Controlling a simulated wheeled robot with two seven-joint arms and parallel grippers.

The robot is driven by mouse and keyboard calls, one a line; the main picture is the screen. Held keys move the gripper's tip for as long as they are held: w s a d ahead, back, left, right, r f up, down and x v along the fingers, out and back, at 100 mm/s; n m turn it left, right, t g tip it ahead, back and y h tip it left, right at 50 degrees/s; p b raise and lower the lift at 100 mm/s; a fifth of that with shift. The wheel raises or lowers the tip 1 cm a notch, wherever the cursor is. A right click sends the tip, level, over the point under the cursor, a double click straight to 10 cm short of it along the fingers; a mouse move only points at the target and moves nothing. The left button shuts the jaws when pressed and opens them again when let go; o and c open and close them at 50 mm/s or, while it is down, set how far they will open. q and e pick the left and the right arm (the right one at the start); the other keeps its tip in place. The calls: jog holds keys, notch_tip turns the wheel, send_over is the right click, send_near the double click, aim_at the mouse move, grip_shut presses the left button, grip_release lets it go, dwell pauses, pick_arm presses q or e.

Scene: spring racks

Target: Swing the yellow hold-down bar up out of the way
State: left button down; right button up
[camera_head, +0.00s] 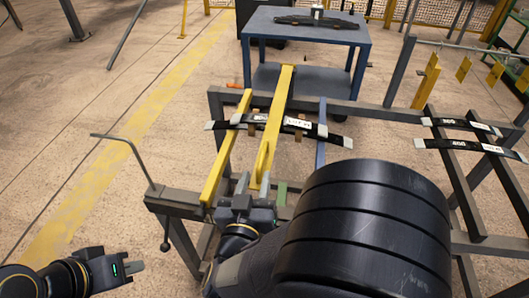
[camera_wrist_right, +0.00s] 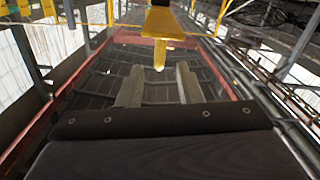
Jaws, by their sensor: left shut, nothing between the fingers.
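The yellow hold-down bar (camera_head: 276,115) lies lengthwise across the dark leaf springs (camera_head: 298,124) on the rack, with a raised yellow handle (camera_head: 263,160) near its close end. My right gripper (camera_head: 255,184) is just short of that end, with its fingers apart. In the right wrist view the yellow bar (camera_wrist_right: 163,22) is ahead of the two separated fingers (camera_wrist_right: 159,86), and nothing shows between them. My left gripper (camera_head: 137,266) is shut and empty at the lower left, away from the rack.
A second yellow beam (camera_head: 227,150) runs left of the bar. A bent grey rod (camera_head: 135,150) stands at the rack's left. A blue table (camera_head: 303,38) stands behind, and more springs (camera_head: 460,145) lie on the right. My large black arm link hides the rack's near right part.

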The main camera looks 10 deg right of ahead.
aim_at(266, 143)
jog(key=x, duration=0.7)
jog(key=shift+w+d, duration=0.15)
jog(key=shift+w, duration=0.25)
jog(key=shift+r, duration=0.1)
grip_shut()
